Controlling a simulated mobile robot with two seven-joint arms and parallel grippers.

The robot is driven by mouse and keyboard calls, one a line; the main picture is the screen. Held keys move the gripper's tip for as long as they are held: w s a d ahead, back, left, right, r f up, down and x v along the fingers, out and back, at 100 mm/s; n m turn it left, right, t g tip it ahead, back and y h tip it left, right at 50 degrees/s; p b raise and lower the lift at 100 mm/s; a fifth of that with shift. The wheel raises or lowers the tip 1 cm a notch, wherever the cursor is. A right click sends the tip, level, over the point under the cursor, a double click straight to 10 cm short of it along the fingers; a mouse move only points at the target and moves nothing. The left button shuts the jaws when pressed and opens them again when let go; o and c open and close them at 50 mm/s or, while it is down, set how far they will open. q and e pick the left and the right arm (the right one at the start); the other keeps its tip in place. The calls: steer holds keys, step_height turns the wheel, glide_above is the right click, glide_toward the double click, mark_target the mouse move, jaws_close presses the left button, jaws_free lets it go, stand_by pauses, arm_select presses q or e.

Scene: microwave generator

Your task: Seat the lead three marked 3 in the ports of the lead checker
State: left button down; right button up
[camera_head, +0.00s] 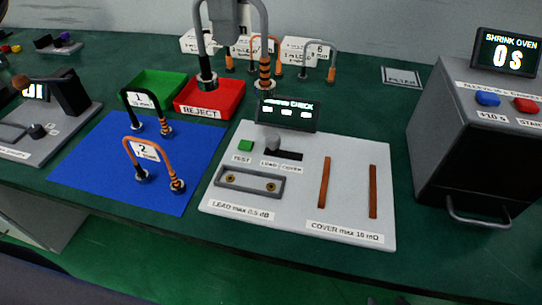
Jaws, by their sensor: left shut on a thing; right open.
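My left gripper (228,28) reaches down from the top of the view, shut on a grey arched lead (263,22). The lead's two dark plug ends hang beside the red bin, one with orange bands; its number tag is hidden. The lead checker (345,150) is a light panel with a small display. Its two brass ports (249,183) sit in a grey recessed frame at the panel's left and are empty. The held lead is behind and above them. My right gripper is not in view.
A blue mat (85,165) holds a black lead (128,98) tagged 1 and an orange lead (158,146) tagged 2. Green (170,80) and red REJECT (235,95) bins stand behind. More leads stand at the back. The shrink oven (435,130) is at right.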

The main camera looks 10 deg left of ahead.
arm_select(q)
steer(key=shift+d, duration=0.25)
steer(key=shift+d+f, duration=0.1)
steer(key=shift+f, duration=0.05)
step_height(320, 180, down, 20)
steer(key=b, duration=0.1)
steer(key=shift+f, duration=0.1)
steer(key=c, duration=1.1)
jaws_free()
step_height(320, 180, up, 13)
steer(key=shift+f, duration=0.2)
